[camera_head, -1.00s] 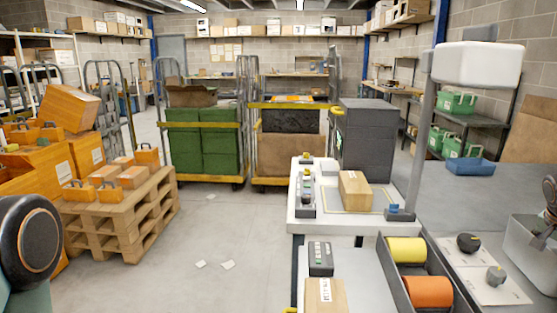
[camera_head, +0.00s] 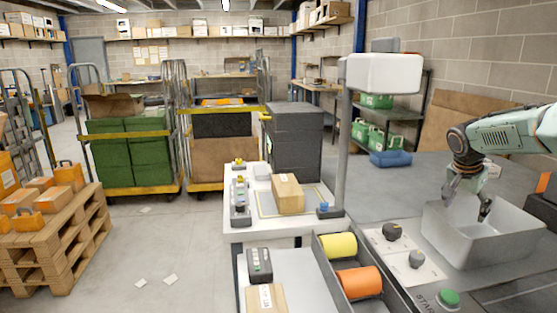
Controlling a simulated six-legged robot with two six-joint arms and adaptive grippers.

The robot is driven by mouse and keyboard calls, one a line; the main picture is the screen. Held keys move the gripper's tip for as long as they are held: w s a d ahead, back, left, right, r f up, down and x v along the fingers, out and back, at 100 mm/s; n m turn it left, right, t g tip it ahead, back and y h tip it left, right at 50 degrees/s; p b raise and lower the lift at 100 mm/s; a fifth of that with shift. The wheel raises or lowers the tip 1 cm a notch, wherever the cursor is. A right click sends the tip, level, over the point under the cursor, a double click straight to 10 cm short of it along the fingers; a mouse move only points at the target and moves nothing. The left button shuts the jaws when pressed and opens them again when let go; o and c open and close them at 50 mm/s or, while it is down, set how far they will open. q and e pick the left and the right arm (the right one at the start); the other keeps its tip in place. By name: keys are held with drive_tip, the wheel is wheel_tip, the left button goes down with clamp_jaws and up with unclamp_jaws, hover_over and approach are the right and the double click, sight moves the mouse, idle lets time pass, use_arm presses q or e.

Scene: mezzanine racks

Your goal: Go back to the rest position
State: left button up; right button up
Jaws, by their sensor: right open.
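My right gripper (camera_head: 468,205) comes in from the right edge. My left gripper is not in view.
A worktable (camera_head: 262,231) holds a cardboard box (camera_head: 287,194). A tray (camera_head: 343,292) holds a yellow roll (camera_head: 338,246) and an orange roll (camera_head: 358,282). A post with a white head (camera_head: 383,74) rises beside it.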

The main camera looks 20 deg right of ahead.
drive_tip(key=b+x, duration=0.3)
drive_tip(key=x, duration=0.8)
drive_tip(key=shift+a+f, duration=0.1)
drive_tip(key=shift+f, duration=0.2)
wheel_tip(320, 180, up, 11)
drive_tip(key=p, duration=0.2)
drive_tip(key=w+a+r+n+t+y, duration=0.1)
drive_tip(key=w+a+n, duration=0.3)
drive_tip(key=a, duration=0.9)
drive_tip(key=w+a+r+n+t+y, duration=0.1)
drive_tip(key=w+a+r+n+t, duration=0.1)
drive_tip(key=w+a+n, duration=0.3)
drive_tip(key=shift+w+a+r+b, duration=0.4)
drive_tip(key=shift+w+a, duration=1.7)
drive_tip(key=shift+a, duration=2.75)
drive_tip(key=shift+f, duration=0.15)
